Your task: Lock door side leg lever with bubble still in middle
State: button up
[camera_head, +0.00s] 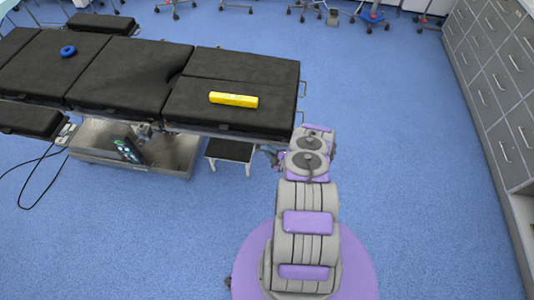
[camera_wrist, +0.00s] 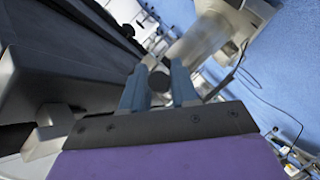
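The operating table (camera_head: 130,68) has black pads and stands at the left, its end near my arm. A yellow bar-shaped level (camera_head: 233,100) lies on the end pad; its bubble is too small to make out. My gripper (camera_head: 268,152) is low beside the table's near right corner, mostly hidden by my arm. In the wrist view my gripper (camera_wrist: 158,88) has its two blue-grey fingers apart. A dark round knob-like end (camera_wrist: 158,81) shows between them, seemingly untouched; I cannot tell whether it is the leg lever. The dark table side (camera_wrist: 70,60) is at the left.
A small black-topped step stool (camera_head: 230,151) stands under the table end, beside the metal table base (camera_head: 170,155). A blue ring (camera_head: 68,51) lies on a far pad. Grey drawer cabinets (camera_head: 490,75) line the right. A cable (camera_head: 38,185) lies at left. The blue floor between is clear.

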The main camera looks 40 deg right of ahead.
jog(key=o, duration=0.3)
jog(key=shift+d+f, duration=0.2)
jog(key=shift+d, duration=0.15)
jog(key=shift+w+a, duration=0.1)
jog(key=shift+a, duration=0.25)
jog(key=shift+s+a+r, duration=0.2)
jog(key=shift+a, duration=0.05)
jog(key=d+p+v, duration=0.1)
jog(key=p+v, duration=0.1)
jog(key=v, duration=1.4)
jog(key=shift+s+p, duration=0.35)
jog(key=shift+s, duration=0.15)
jog(key=shift+d+f, duration=0.15)
jog(key=shift+d, duration=0.05)
